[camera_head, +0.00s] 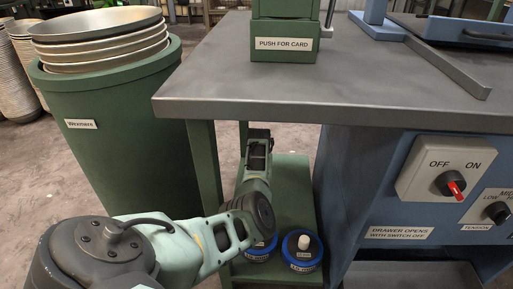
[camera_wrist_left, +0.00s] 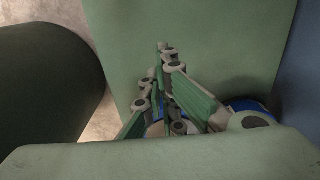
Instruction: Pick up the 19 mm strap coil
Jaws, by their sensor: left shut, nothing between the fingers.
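Two blue coils sit on a low green shelf (camera_head: 290,180) beneath the grey worktop. The right coil (camera_head: 303,258) has a white knob on top and a white label. The left coil (camera_head: 262,252) is partly hidden by my left arm. Their labels are too small to read surely, so I cannot tell which is 19 mm. My left gripper (camera_wrist_left: 168,48) is shut and empty over the green shelf in the left wrist view. A blue coil edge (camera_wrist_left: 248,104) shows there behind its fingers. In the head view its fingertips are hidden. My right gripper is out of view.
A green bin (camera_head: 120,150) holding stacked bowls (camera_head: 100,40) stands left. The worktop (camera_head: 330,95) overhangs the shelf, with a green leg (camera_head: 204,165) beside my arm. A blue cabinet (camera_head: 365,180) with switches closes the right side.

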